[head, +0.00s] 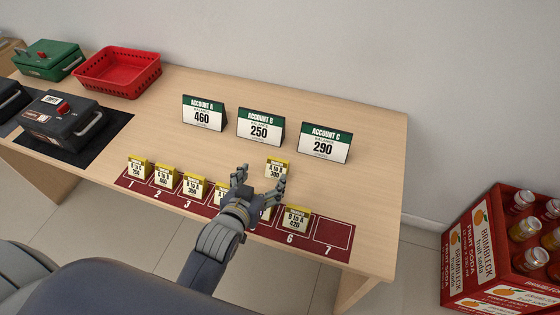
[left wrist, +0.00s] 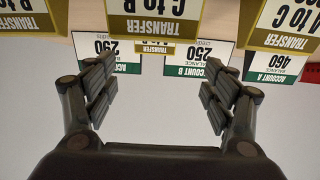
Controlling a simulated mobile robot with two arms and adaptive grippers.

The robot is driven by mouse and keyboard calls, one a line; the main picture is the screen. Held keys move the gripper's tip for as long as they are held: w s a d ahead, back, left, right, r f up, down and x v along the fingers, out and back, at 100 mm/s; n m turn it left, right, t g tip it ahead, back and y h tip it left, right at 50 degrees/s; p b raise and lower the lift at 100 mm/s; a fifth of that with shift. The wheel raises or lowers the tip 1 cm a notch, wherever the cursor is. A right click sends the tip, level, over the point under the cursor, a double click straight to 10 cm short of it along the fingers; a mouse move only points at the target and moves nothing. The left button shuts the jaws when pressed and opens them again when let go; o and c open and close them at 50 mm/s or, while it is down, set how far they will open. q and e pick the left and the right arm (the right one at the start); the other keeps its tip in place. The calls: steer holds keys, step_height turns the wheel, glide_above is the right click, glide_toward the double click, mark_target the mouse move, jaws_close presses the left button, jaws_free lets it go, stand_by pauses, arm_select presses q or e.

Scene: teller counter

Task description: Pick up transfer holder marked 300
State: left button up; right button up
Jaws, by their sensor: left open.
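The yellow transfer holder marked 300 (head: 277,167) stands on the wooden counter behind the numbered row, apart from it. My left gripper (head: 260,178) is open and empty over the row, with its fingers pointing toward that holder; I cannot tell the exact gap. In the left wrist view, which is upside down, the open fingers (left wrist: 158,75) show with a small, more distant yellow holder (left wrist: 155,47) between them. Its number is hidden there by a nearer holder marked C to B (left wrist: 152,15). My right gripper is not in view.
A dark red strip (head: 333,235) bears several yellow holders, including one marked 420 (head: 294,218) at place 6; place 7 is empty. My arm partly hides places 4 and 5. Account signs 460 (head: 203,114), 250 (head: 260,129) and 290 (head: 324,144) stand behind. Dark boxes are left.

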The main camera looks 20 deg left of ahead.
mark_target(277, 162)
arm_select(q)
steer(key=x, duration=0.3)
steer(key=shift+w, duration=0.25)
steer(key=shift+w+f, duration=0.2)
steer(key=shift+w, duration=0.1)
steer(key=shift+w+d+f, duration=0.2)
steer(key=shift+w+d, duration=0.05)
steer(key=shift+w, duration=0.35)
steer(key=x, duration=0.3)
steer(key=shift+w+d, duration=0.1)
steer(key=shift+d, duration=0.15)
steer(key=shift+w+f+p, duration=0.25)
steer(key=shift+w+p, duration=0.05)
steer(key=shift+w, duration=0.1)
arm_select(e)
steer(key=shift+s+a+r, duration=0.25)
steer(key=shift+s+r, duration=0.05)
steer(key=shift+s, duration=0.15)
